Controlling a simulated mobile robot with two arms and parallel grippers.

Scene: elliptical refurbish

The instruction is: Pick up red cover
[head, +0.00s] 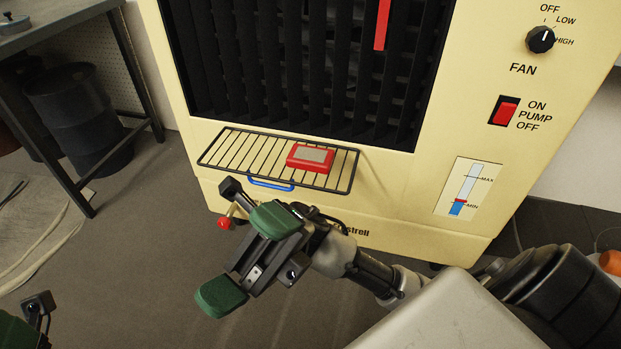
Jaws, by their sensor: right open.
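The red cover (297,162), a small red block with a grey top face, lies on a black wire rack (228,149) on the front of a cream machine. My right gripper (248,258) is in front of and below the rack, left of the cover in the picture. Its two green-tipped fingers are spread apart with nothing between them. It is apart from the cover.
The cream machine (420,200) has a dark louvred grille (290,70), a fan knob (540,40) and a red pump switch (507,113). A blue handle (270,184) sits at the rack's front. A dark metal table (70,160) and barrels (75,110) stand left. The floor between is clear.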

